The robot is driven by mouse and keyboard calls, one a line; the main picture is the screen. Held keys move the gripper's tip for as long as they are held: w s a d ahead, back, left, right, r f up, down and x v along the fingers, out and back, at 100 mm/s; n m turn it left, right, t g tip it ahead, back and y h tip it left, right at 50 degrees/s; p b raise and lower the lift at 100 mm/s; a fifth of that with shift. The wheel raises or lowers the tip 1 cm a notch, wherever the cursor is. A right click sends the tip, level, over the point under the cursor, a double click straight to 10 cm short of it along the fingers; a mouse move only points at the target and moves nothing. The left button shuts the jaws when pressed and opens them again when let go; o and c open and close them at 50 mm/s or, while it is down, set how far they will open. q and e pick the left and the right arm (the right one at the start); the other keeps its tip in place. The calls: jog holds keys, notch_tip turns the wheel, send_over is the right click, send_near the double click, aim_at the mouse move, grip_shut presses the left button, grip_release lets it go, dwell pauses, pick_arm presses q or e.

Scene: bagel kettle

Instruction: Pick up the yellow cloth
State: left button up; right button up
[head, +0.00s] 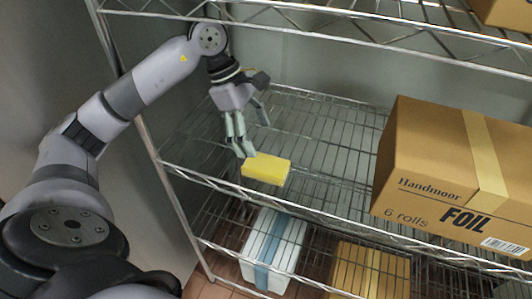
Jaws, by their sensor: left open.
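The yellow cloth (267,169) is a small folded block lying on the wire shelf (325,133), near its front edge. My left gripper (251,138) points down from above, with its fingertips close behind and at the upper left of the cloth. Its fingers are apart and nothing shows between them. I cannot tell whether a fingertip touches the cloth. My right gripper is not in view.
A large cardboard foil box (455,175) stands on the right of the same shelf. Another wire shelf (330,32) runs above my arm. Below are a white and blue box (273,247) and a cardboard box (371,271). The shelf behind the cloth is clear.

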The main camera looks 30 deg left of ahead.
aim_at(264, 163)
pick_arm(q)
jog(key=d+f, duration=0.1)
jog(key=s+d+f+p, duration=0.1)
jog(key=shift+s+f+p, duration=0.15)
jog(key=shift+f+p, duration=0.15)
jog(key=shift+f, duration=0.05)
jog(key=p+x, duration=0.1)
jog(key=x, duration=0.1)
jog(key=shift+f, duration=0.65)
jog(key=shift+d+f, duration=0.15)
jog(key=shift+f, duration=0.15)
jog(key=shift+f+b, duration=0.1)
jog(key=shift+b, duration=0.25)
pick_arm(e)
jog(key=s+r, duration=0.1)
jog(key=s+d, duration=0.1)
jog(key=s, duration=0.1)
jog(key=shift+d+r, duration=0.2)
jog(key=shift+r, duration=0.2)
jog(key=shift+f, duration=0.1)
